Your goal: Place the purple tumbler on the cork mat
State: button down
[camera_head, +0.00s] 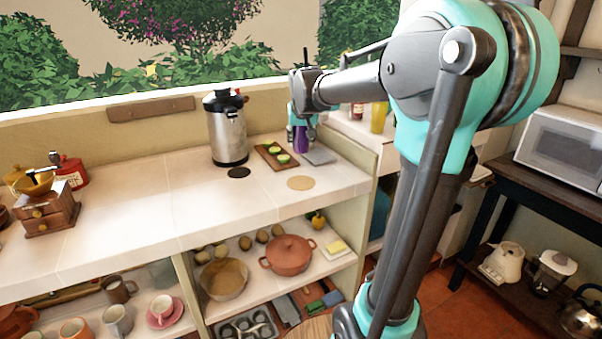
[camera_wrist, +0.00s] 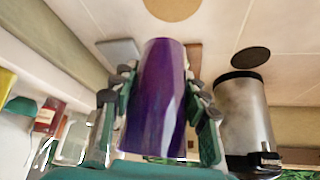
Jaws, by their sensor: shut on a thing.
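The purple tumbler (camera_head: 301,140) is held in my gripper (camera_head: 303,122) near the back right of the white counter. In the wrist view the tumbler (camera_wrist: 160,95) stands between the two fingers of my gripper (camera_wrist: 165,105), which are shut on it. The cork mat (camera_head: 300,183) is a round tan disc lying bare near the counter's front edge, in front of the tumbler. The mat (camera_wrist: 172,8) also shows at the top of the wrist view. I cannot tell whether the tumbler's base touches the counter.
A steel urn (camera_head: 228,128) stands left of the tumbler, with a black disc (camera_head: 239,172) before it. A wooden board (camera_head: 276,156) with green pieces and a grey slab (camera_head: 320,156) lie near the tumbler. A coffee grinder (camera_head: 48,211) is at left. The counter's middle is clear.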

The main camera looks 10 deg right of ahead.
notch_tip(320, 180, down, 12)
jog(key=shift+f, duration=0.1)
dwell(0.5)
jog(key=c, duration=0.8)
grip_release()
jog(key=shift+f, duration=0.1)
jog(key=d+v, duration=0.1)
jog(key=v, duration=1.1)
jog(key=s+d+f, duration=0.1)
jog(key=s+f, duration=0.6)
jog(key=s, duration=0.1)
jog(key=s+d+f+g, duration=0.1)
jog(key=s+f, duration=0.6)
jog(key=s, duration=0.1)
jog(key=s+d+f+n+g, duration=0.1)
jog(key=s+f, duration=0.6)
jog(key=s, duration=0.1)
jog(key=shift+d+f+y, duration=0.3)
